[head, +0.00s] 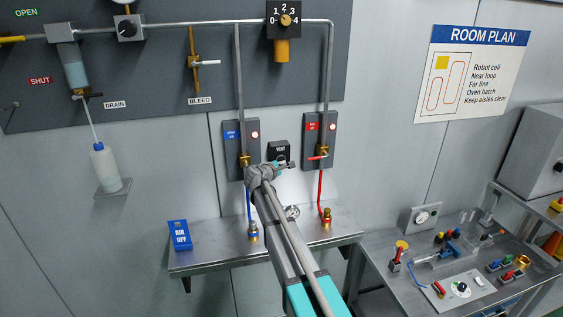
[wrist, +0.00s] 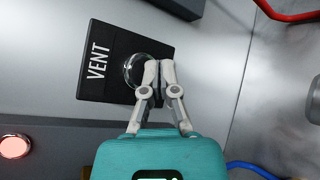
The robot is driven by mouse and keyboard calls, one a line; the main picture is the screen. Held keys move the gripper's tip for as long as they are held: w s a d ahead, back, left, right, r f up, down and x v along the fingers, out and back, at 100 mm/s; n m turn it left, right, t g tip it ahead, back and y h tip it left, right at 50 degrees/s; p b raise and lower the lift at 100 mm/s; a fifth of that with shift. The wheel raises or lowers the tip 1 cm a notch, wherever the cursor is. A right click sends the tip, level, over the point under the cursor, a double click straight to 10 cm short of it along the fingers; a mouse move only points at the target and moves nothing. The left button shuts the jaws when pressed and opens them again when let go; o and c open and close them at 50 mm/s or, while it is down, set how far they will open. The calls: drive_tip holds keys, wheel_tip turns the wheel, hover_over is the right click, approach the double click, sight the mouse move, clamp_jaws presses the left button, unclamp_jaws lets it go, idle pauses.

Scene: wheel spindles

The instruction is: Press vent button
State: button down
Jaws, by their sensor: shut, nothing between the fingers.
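The vent button is a dark round knob with a shiny ring (wrist: 134,70) on a black plate (wrist: 98,82) marked VENT in the wrist view. In the head view the black VENT box (head: 279,150) sits on the wall between two grey panels, partly hidden behind my arm. My gripper (wrist: 160,66) is shut and empty. Its fingertips are at the right edge of the button ring in the wrist view. I cannot tell whether they touch it. In the head view my gripper (head: 287,165) is just below the VENT box.
Grey panels with lit buttons flank the box, left (head: 236,150) and right (head: 319,140). A red-handled valve (head: 318,157) is close on the right. A steel shelf (head: 205,259) with a blue AIR OFF block (head: 180,235) lies below.

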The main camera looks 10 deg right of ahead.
drive_tip(key=shift+w, duration=0.2)
drive_tip(key=shift+w, duration=0.25)
drive_tip(key=shift+w, duration=0.35)
idle(1.2)
drive_tip(key=shift+s, duration=0.1)
idle(0.3)
drive_tip(key=shift+s, duration=0.7)
drive_tip(key=shift+s, duration=0.15)
drive_tip(key=shift+s+d, duration=0.2)
drive_tip(key=shift+s, duration=2.15)
